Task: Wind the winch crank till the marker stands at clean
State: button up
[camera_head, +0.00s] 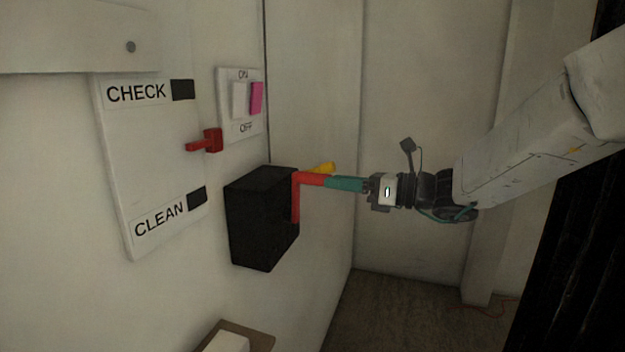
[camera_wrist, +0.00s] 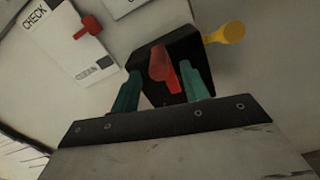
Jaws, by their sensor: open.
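The black winch box (camera_head: 262,222) is fixed to the wall. Its red crank (camera_head: 296,200) has a handle pointing out toward my gripper (camera_head: 345,184). In the wrist view the red crank (camera_wrist: 163,66) shows between the two teal fingers of my gripper (camera_wrist: 160,88). The fingers are apart, one on each side of the handle; I cannot tell whether either touches it. The red marker (camera_head: 207,141) stands about midway between the CHECK label (camera_head: 136,93) and the CLEAN label (camera_head: 159,219) on the white board (camera_head: 150,160). The marker also shows in the wrist view (camera_wrist: 90,27).
A yellow knob or lever (camera_head: 323,168) sticks out close behind the crank handle; it also shows in the wrist view (camera_wrist: 226,34). A switch plate (camera_head: 240,125) with a pink rocker is above the box. A small ledge with a white block (camera_head: 228,342) is below.

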aim_at(314, 184)
jog(key=x, duration=0.6)
jog(key=shift+a, duration=0.25)
jog(key=shift+c, duration=0.4)
jog(key=shift+d, duration=0.1)
grip_shut()
